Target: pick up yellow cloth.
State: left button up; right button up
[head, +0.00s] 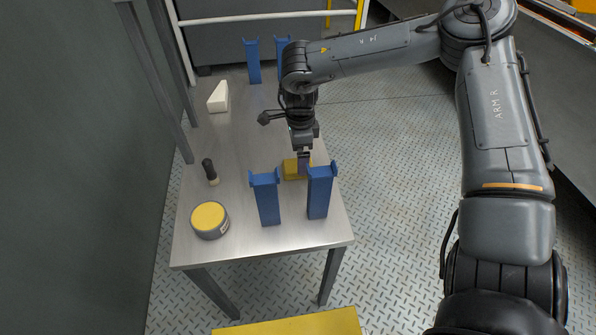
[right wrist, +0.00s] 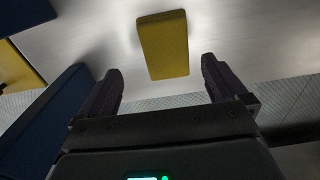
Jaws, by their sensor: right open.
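The yellow cloth (head: 290,170) is a small folded block lying on the metal table, behind the two front blue stands. In the right wrist view the yellow cloth (right wrist: 162,40) lies ahead of the fingers, roughly centred between them. My right gripper (head: 304,161) is over the cloth in the head view and hides part of it. In the right wrist view my right gripper (right wrist: 160,70) is open, with nothing between its fingers. I cannot tell the exact gap between fingertips and cloth. My left gripper is not in view.
Blue stands (head: 266,200) and (head: 319,194) rise close in front of the cloth; more stand at the far end. A round yellow-topped tin (head: 209,219), a dark-handled tool (head: 210,171) and a white wedge (head: 218,97) are on the table (head: 245,140). The table's right edge is near.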

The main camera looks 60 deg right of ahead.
aim_at(289, 166)
jog(key=shift+w+d+f, duration=0.1)
jog(key=shift+w+f, duration=0.15)
jog(key=shift+f, duration=0.15)
jog(key=f+b, duration=0.3)
jog(key=f, duration=0.1)
jog(key=shift+d+f, duration=0.1)
jog(key=shift+d, duration=0.2)
jog(key=shift+f, duration=0.2)
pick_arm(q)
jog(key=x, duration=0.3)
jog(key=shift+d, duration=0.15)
pick_arm(e)
jog(key=c, duration=1.1)
jog(key=shift+c, duration=0.2)
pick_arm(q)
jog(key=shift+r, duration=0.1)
pick_arm(e)
jog(key=shift+r, duration=0.2)
